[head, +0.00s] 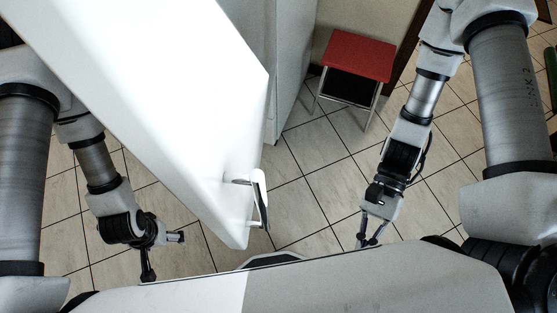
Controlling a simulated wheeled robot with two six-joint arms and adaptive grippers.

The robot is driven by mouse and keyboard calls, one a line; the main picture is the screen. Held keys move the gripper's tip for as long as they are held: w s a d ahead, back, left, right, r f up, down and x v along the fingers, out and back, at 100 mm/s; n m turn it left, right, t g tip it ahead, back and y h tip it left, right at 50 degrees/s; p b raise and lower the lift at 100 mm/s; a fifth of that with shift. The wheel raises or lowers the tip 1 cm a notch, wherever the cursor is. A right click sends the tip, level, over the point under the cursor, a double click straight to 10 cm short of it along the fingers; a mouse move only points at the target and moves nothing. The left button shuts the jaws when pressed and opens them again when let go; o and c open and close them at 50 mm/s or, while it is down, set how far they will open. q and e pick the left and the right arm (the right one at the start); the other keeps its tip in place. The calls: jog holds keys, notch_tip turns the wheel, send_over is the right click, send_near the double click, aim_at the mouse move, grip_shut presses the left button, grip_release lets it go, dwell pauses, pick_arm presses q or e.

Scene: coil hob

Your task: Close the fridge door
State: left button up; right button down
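The white fridge door (165,95) stands open, stretching from the upper left down to the bottom middle, close in front of me. Its handle (260,198) is on the right face near the lower end. My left gripper (165,258) is left of the door, fingers spread and empty, apart from it. My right gripper (366,243) is right of the door and handle, with a clear gap of floor between. Its fingers point down, look apart and hold nothing. The pale fridge body (288,65) shows behind the door; its inside is hidden.
A stool with a red seat (358,54) stands at the top, right of the fridge body. The tiled floor (310,190) is clear between the handle and my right gripper. A green object (551,75) shows at the far right edge.

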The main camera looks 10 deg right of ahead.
jog(key=w+a+r+m+t+y, duration=0.1)
jog(key=w+r+m+t+y, duration=0.4)
jog(key=w+r+y, duration=0.85)
jog(key=a+r+h+p, duration=0.1)
jog(key=a+r, duration=0.1)
jog(key=a, duration=0.5)
jog(key=s+a+r+n+t+h+p, duration=0.1)
jog(key=a+r+h, duration=0.1)
jog(key=a, duration=0.5)
jog(key=shift+s, duration=0.3)
jog(key=shift+h, duration=0.25)
jog(key=shift+a+p, duration=0.1)
jog(key=shift+p, duration=0.2)
